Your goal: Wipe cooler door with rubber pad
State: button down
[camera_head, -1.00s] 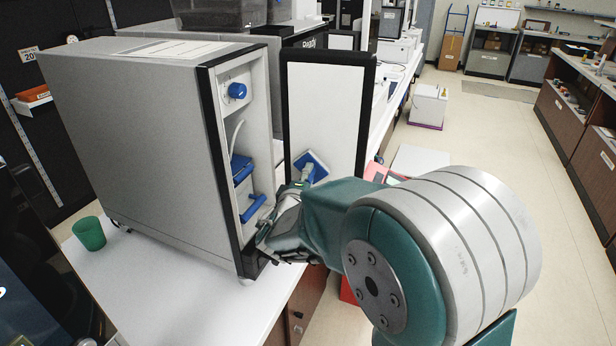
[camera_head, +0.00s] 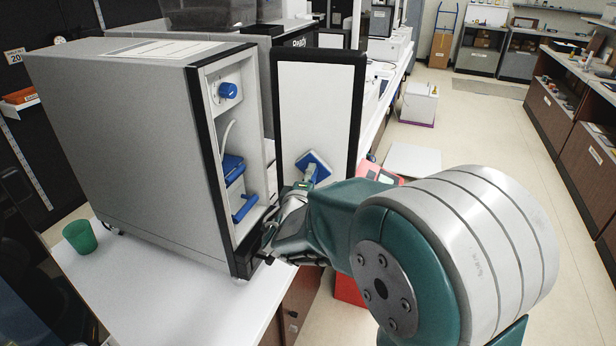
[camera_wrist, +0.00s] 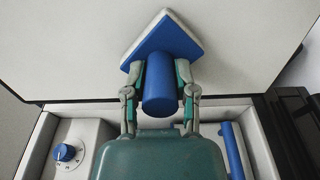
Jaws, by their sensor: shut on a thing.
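The rubber pad (camera_head: 315,162) is a blue square block with a light edge and a blue round handle. My gripper (camera_wrist: 160,85) is shut on this handle, with one finger on each side. The cooler door (camera_head: 318,105) stands open, a white panel in a black frame. The pad lies at the lower part of the door's white inner face; in the wrist view the pad (camera_wrist: 160,42) appears against the pale door panel (camera_wrist: 70,45), though exact contact is hard to tell. The grey cooler (camera_head: 130,130) stands on the counter to the left. My arm hides the door's lower part.
Inside the cooler are a blue knob (camera_head: 228,90) and a blue handle (camera_head: 244,207). A green cup (camera_head: 80,236) stands on the white counter (camera_head: 170,300) at left. A red item (camera_head: 366,170) is behind my arm. Open floor lies to the right.

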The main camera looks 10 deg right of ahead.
jog(key=shift+s+d, duration=0.4)
jog(key=shift+d, duration=0.35)
jog(key=shift+s, duration=0.1)
jog(key=shift+v, duration=2.95)
jog(key=shift+a, duration=0.1)
jog(key=shift+v, duration=1.45)
